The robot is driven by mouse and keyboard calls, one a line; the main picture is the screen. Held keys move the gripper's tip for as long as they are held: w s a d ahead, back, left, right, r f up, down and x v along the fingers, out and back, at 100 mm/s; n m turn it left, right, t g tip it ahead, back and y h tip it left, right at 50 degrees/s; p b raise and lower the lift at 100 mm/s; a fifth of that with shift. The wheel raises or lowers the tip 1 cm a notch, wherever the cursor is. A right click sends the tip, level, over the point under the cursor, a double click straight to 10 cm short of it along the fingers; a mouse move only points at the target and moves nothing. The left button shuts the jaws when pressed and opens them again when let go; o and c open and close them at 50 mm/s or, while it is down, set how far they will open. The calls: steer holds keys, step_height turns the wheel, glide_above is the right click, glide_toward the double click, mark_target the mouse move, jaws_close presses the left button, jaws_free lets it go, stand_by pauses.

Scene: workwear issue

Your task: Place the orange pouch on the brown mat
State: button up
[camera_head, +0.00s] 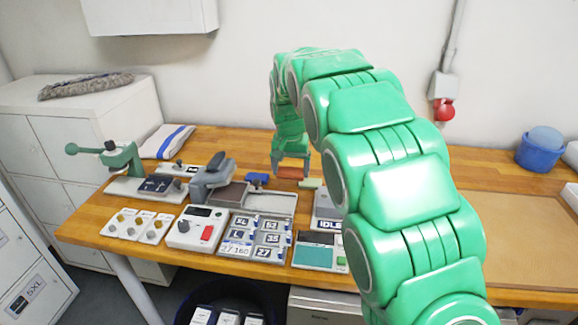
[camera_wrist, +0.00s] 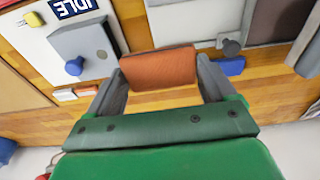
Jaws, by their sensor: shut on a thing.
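The orange pouch (camera_wrist: 158,66) is held between the two fingers of my gripper (camera_wrist: 160,76) in the wrist view. In the head view, the pouch (camera_head: 292,172) shows small under my gripper (camera_head: 291,168), above the back middle of the bench. A finger lies at each end of the pouch. I cannot tell exactly how high it hangs over the wood. The brown mat (camera_head: 515,225) lies flat on the right part of the bench, behind my arm in the head view, which hides its left side. A tan edge of it (camera_wrist: 18,88) shows at the left of the wrist view.
A box marked IDLE (camera_head: 327,224), a label block (camera_head: 254,240) and a grey press (camera_head: 212,180) stand near the bench middle. Blue (camera_head: 256,179) and pale green small items lie close to my gripper. A blue tub (camera_head: 540,150) stands behind the mat, whose visible surface is bare.

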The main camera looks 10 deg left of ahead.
steer(key=shift+s+d+r, duration=0.25)
steer(key=shift+s+r, duration=0.05)
steer(key=shift+s, duration=0.25)
